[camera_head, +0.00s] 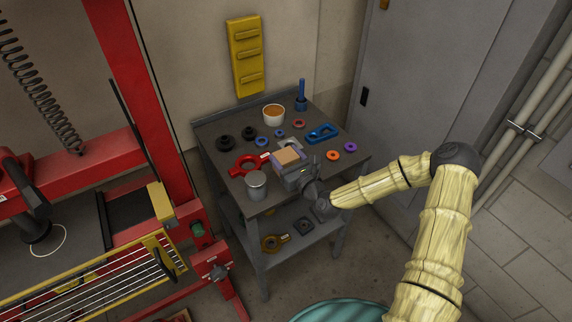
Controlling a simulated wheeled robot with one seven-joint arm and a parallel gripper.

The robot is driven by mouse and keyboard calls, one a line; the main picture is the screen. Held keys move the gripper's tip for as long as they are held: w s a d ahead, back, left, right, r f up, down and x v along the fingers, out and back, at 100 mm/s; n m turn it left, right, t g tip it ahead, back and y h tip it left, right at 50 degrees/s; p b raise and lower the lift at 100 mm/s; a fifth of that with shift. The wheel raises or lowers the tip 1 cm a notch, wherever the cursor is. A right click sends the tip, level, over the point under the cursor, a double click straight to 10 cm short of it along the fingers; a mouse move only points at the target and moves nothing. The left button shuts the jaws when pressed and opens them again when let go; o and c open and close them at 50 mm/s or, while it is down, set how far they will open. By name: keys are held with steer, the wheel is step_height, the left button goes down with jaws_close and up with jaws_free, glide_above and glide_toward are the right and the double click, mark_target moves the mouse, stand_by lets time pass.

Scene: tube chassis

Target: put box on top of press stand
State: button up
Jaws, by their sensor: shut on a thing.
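A small tan-topped box (287,157) is on the dark grey work table, near its middle. My gripper (291,170) reaches in from the right and is shut on the box. The fingertips are partly hidden by the box and the gripper body, and I cannot tell whether the box is touching the table top. The red press stand (150,85) stands at the left, with a red crossbar, a dark plate (65,235) and a yellow block (160,201) on its frame.
On the table (225,128) are a white bowl (273,114), a metal cup (256,185), a red ring tool (249,164), a blue part (322,132) and several rings. A grey cabinet (415,75) stands behind at right. A teal round object (340,312) is at the bottom.

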steer(key=shift+f, duration=1.7)
steer(key=shift+f, duration=0.1)
steer(key=o, duration=1.2)
steer(key=b+v, duration=0.2)
steer(key=v, duration=1)
